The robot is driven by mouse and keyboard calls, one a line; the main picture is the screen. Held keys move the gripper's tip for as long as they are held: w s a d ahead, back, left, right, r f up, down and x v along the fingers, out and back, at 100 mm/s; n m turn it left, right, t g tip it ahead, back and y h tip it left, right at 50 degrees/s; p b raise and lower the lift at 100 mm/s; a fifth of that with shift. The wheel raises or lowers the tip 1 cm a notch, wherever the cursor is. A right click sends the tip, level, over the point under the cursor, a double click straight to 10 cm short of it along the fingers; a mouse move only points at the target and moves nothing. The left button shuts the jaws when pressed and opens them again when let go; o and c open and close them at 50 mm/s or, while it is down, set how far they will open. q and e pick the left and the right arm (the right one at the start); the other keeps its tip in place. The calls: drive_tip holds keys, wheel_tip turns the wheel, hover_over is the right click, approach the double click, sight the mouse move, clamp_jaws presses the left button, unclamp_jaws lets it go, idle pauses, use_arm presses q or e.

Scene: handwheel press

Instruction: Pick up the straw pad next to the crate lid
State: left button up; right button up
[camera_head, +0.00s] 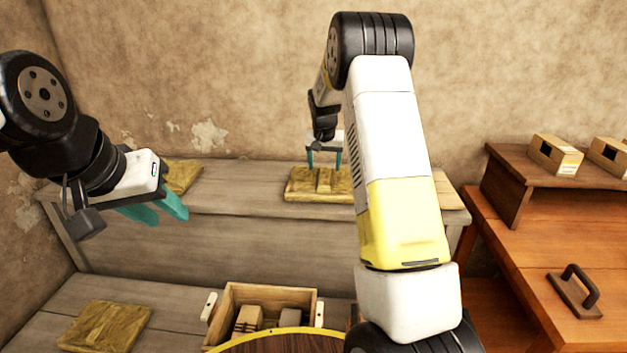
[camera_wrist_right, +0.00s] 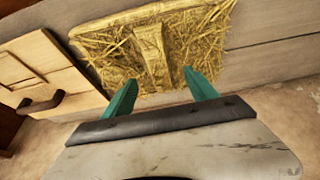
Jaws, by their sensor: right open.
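A straw pad (camera_head: 300,190) with a raised ridge lies on the raised grey wooden shelf. In the right wrist view the straw pad (camera_wrist_right: 105,52) fills the upper middle, beside the wooden crate lid (camera_wrist_right: 75,88) with its dark handle. In the head view the lid (camera_head: 453,196) is partly hidden behind my right arm. My right gripper (camera_head: 324,160) is open and empty over the pad; in the wrist view its fingertips (camera_wrist_right: 162,86) point at the ridge from either side. Whether they touch the straw I cannot tell. My left gripper (camera_head: 168,214) is open and empty at the left.
Other straw pads lie at the shelf's left end (camera_head: 183,175) and on the lower bench (camera_head: 105,326). An open crate (camera_head: 228,310) holding blocks stands at the front middle, behind a round yellow-rimmed top (camera_head: 290,342). An orange-brown table (camera_head: 520,245) is at right.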

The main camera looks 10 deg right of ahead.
sight(325, 175)
drive_tip(key=x, duration=0.5)
clamp_jaws()
